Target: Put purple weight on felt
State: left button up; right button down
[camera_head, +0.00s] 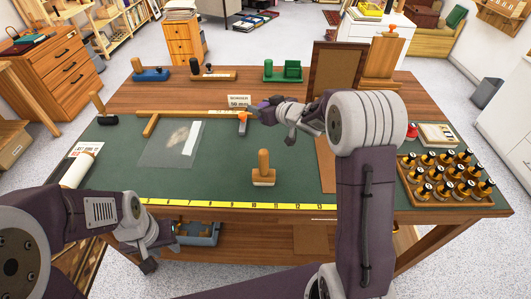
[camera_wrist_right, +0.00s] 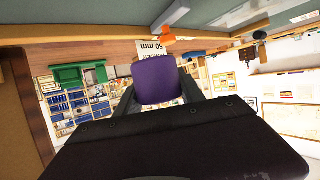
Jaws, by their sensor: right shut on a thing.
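The purple weight (camera_wrist_right: 157,82) shows in the right wrist view between the two fingers of my right gripper (camera_wrist_right: 158,98). My right gripper is shut on it. In the head view this gripper (camera_head: 262,112) is over the back part of the table, just right of an orange-headed tool, and mostly hides the weight. The green felt (camera_head: 215,180) covers the front part of the tabletop. I cannot tell if the weight touches anything below. My left gripper (camera_head: 148,264) hangs low in front of the table's front edge; its fingers are too small to read.
A clear sheet (camera_head: 172,143) lies on the felt at left. A wooden-handled block (camera_head: 263,170) stands near the yellow ruler (camera_head: 225,205). The orange-headed tool (camera_head: 243,120) and a white card (camera_head: 238,101) are near my right gripper. A tray of several bottles (camera_head: 455,197) is at right.

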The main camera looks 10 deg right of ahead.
jog(key=b, duration=0.2)
send_over(262, 135)
jog(key=f, duration=0.5)
jog(key=shift+w+f, duration=0.25)
jog(key=shift+f, duration=0.1)
notch_tip(262, 135, down, 4)
jog(key=shift+s+r+b, duration=0.1)
jog(key=shift+r+b, duration=0.15)
jog(key=shift+b, duration=0.35)
jog(key=shift+f, duration=0.1)
jog(key=c, duration=0.7)
grip_release()
jog(key=shift+f, duration=0.15)
